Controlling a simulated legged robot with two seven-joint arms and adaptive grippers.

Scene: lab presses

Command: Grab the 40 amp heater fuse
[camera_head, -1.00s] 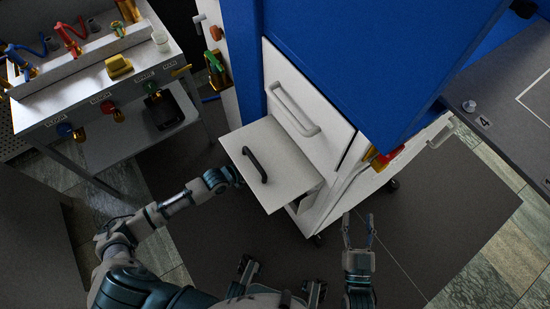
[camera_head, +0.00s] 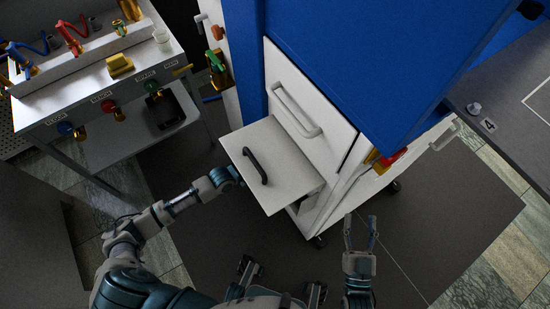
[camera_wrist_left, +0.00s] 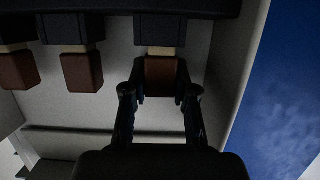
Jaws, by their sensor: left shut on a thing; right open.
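In the left wrist view, several brown block fuses stick out of dark holders in a row. My left gripper (camera_wrist_left: 160,82) is shut on the rightmost fuse (camera_wrist_left: 161,73), one finger on each side, and the fuse's pale neck still meets its dark holder (camera_wrist_left: 158,27). Two other fuses, a middle one (camera_wrist_left: 82,72) and a left one (camera_wrist_left: 18,70), stand apart from the gripper. No amp label is readable. In the head view the left hand is hidden behind the white open panel (camera_head: 290,170). My right gripper (camera_head: 360,220) is open and empty, over the floor.
The panel with a black handle (camera_head: 255,166) juts from the blue and white press (camera_head: 330,70). A bench (camera_head: 95,75) with coloured fittings stands at the left. A grey table (camera_head: 515,100) marked 4 is at the right. Floor around the right gripper is clear.

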